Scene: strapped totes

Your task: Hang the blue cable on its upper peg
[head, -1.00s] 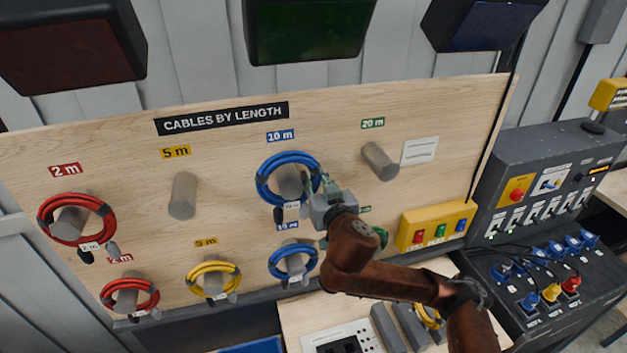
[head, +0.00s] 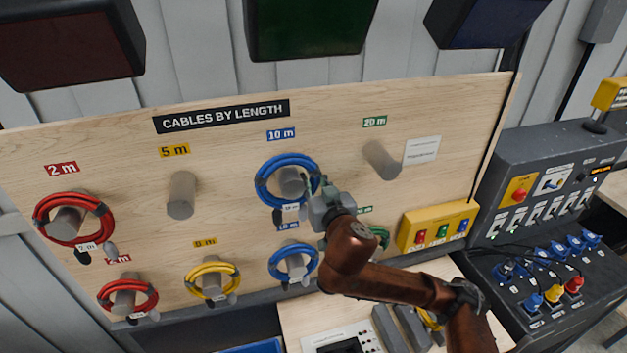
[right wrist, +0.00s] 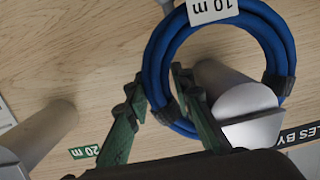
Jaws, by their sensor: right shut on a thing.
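The upper blue cable (head: 262,196) is a coiled ring with a tag, below the blue 10 m label. The upper 10 m peg (head: 291,181) shows inside the ring in the head view. In the right wrist view the cable (right wrist: 152,60) loops around the peg (right wrist: 243,100), whose end stands out through the ring. My right gripper (head: 318,190) is shut on the cable's right side. Its green fingers (right wrist: 162,92) straddle the cable band in the right wrist view. Whether the ring rests on the peg is unclear. My left gripper is not in view.
A second blue cable (head: 271,266) hangs on the lower peg. An empty 20 m peg (head: 381,160) is to the right, and an empty 5 m peg (head: 181,195) to the left. Red cables (head: 38,212) and a yellow cable (head: 190,280) hang further left.

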